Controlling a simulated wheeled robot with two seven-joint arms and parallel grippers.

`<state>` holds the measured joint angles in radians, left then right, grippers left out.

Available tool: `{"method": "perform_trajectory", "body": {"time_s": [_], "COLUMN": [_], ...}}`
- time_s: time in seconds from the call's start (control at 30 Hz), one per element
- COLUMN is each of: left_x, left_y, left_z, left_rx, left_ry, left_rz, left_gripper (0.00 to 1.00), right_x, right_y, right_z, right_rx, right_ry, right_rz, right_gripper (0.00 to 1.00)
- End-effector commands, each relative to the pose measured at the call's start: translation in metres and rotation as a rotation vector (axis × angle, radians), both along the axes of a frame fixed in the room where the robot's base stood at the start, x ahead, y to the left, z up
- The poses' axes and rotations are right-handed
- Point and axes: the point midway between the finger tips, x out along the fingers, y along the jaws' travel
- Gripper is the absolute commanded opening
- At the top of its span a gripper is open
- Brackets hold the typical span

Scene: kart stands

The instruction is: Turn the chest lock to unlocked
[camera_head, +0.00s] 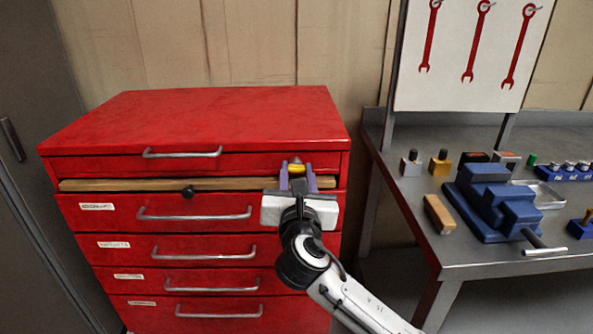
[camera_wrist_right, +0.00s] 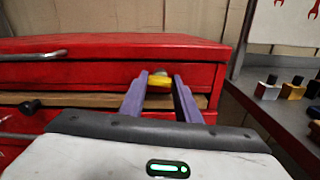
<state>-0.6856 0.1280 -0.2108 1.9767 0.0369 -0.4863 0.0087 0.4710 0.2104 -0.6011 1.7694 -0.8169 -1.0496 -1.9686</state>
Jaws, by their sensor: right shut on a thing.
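The red tool chest (camera_head: 225,115) stands against the wall, with several drawers below its top. A yellow lock knob (camera_head: 296,168) sits at the right end of the top drawer's front. My right gripper (camera_head: 297,178), with purple fingers, reaches it from the front and is shut on it. In the right wrist view the yellow knob (camera_wrist_right: 159,80) shows between the two fingertips (camera_wrist_right: 160,84). The fingers hide part of the knob, so I cannot tell which way it is turned. My left gripper is not in view.
A wooden strip (camera_head: 130,184) with a black knob (camera_head: 188,192) runs below the top drawer. At the right, a grey metal bench (camera_head: 480,260) carries a blue vise (camera_head: 490,205), a wooden block (camera_head: 438,214) and small items. Red wrenches (camera_head: 471,45) hang on a white board above.

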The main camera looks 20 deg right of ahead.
Motion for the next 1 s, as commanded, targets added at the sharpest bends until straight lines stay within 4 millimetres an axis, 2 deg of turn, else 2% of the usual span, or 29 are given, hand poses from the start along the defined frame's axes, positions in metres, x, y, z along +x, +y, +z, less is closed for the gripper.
{"method": "perform_trajectory", "body": {"time_s": [0.13,0.6,1.0], "left_x": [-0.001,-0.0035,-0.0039], "left_y": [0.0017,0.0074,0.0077], "left_z": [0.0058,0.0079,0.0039], "left_rx": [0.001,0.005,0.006], "left_ry": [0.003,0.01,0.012], "left_rz": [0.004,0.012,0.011], "left_gripper": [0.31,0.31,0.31], "right_x": [-0.0004,-0.0005,-0.0005], "right_y": [0.0007,0.0004,0.0011], "right_z": [0.0006,-0.0014,-0.0024], "right_rx": [0.112,0.541,0.908], "right_ry": [-0.028,-0.151,-0.257], "right_rz": [0.001,-0.001,-0.001], "right_gripper": [0.07,0.07,0.07]}}
